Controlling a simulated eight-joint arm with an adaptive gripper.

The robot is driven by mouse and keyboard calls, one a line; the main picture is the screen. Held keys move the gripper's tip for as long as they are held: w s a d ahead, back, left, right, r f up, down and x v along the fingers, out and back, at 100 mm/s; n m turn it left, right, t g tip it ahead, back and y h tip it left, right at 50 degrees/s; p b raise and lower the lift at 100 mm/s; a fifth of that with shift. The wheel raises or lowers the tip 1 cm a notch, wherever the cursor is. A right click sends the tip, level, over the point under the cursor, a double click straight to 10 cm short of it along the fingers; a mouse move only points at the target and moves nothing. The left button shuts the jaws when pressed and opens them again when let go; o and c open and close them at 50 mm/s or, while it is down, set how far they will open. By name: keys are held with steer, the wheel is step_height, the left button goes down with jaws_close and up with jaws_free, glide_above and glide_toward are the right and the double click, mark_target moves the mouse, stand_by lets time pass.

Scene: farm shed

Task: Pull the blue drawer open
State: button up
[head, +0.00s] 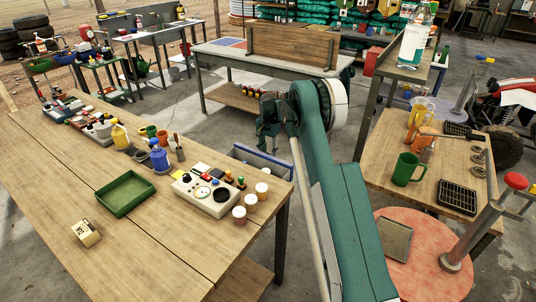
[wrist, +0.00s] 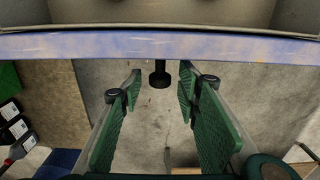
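The blue drawer (head: 264,164) sticks out from under the right end of the long wooden table in the head view, its grey inside partly showing. In the wrist view its blue front edge (wrist: 90,45) runs across the top. A dark knob (wrist: 160,76) juts from the middle of that front. My gripper (wrist: 161,92) has its green fingers spread on both sides of the knob, with gaps between. In the head view my gripper (head: 268,122) is above and just behind the drawer; its fingertips are hard to make out there.
The long wooden table (head: 60,200) holds a green tray (head: 125,194), a control box (head: 206,194) and several small jars. A side table with a green mug (head: 408,169) stands right of my arm. A grey bench (head: 215,48) stands behind. Concrete floor is clear between.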

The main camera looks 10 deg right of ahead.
stand_by(0.3)
step_height(320, 180, up, 12)
stand_by(0.8)
steer(key=shift+r, duration=0.1)
